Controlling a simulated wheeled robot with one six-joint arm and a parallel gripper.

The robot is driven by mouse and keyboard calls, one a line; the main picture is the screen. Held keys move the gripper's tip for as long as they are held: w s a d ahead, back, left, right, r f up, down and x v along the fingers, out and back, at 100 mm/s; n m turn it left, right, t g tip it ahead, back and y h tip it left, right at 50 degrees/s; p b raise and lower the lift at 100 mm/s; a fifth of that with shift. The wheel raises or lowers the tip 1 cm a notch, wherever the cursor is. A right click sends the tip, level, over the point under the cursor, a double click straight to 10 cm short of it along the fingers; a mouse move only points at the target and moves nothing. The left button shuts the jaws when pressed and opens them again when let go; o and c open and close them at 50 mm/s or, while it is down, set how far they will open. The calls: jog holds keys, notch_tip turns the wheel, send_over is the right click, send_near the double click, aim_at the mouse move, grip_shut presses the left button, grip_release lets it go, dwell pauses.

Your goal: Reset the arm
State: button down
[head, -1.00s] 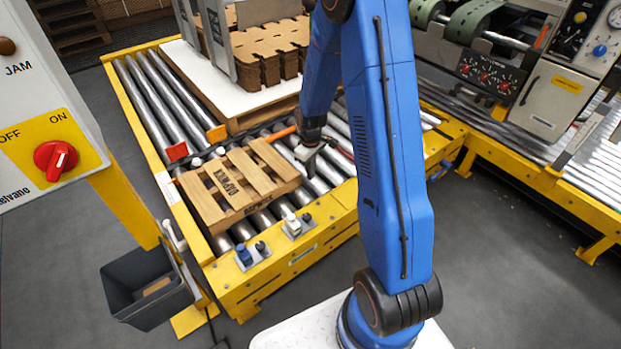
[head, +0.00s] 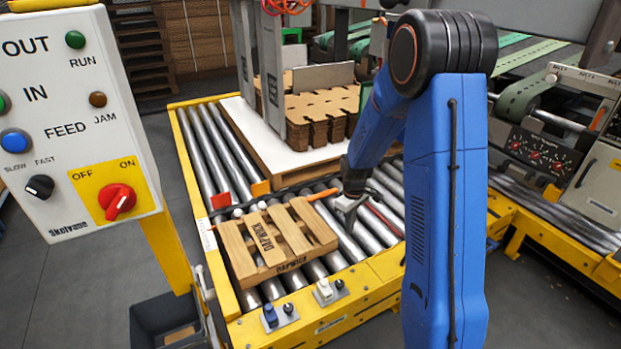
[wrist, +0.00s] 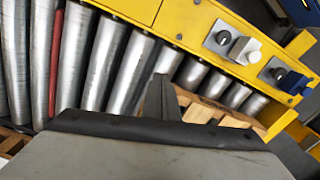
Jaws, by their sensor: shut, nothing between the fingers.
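My blue arm (head: 446,200) rises in the right middle of the head view and bends down over the roller conveyor. My gripper (head: 347,212) hangs over the rollers, just right of the small wooden pallet (head: 275,240). It is shut and empty. In the wrist view, the dark gripper fingers (wrist: 160,98) point toward the rollers, and part of the pallet (wrist: 198,113) shows behind them.
The yellow conveyor frame (head: 330,318) carries a white toggle (head: 325,289) and a blue one (head: 270,315). Stacked brown cardboard blanks (head: 318,118) stand behind. A control panel (head: 75,120) with a red switch is at left. A grey bin (head: 160,318) sits below it.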

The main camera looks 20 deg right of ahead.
jog(key=s+a+r+m+t, duration=0.1)
jog(key=s+a+r, duration=0.1)
jog(key=s+r, duration=0.6)
jog(key=s+a+r+m+t, duration=0.15)
jog(key=s+r, duration=0.25)
jog(key=r, duration=0.8)
jog(key=s+a+r+m+t, duration=0.1)
jog(key=s+r, duration=0.3)
jog(key=s, duration=0.6)
jog(key=s+a+r+m+t, duration=0.1)
jog(key=s+r, duration=0.3)
jog(key=s, duration=0.6)
jog(key=shift+s+a+m, duration=0.35)
jog(key=shift+a+m, duration=0.2)
jog(key=shift+a, duration=0.35)
jog(key=shift+r, duration=0.1)
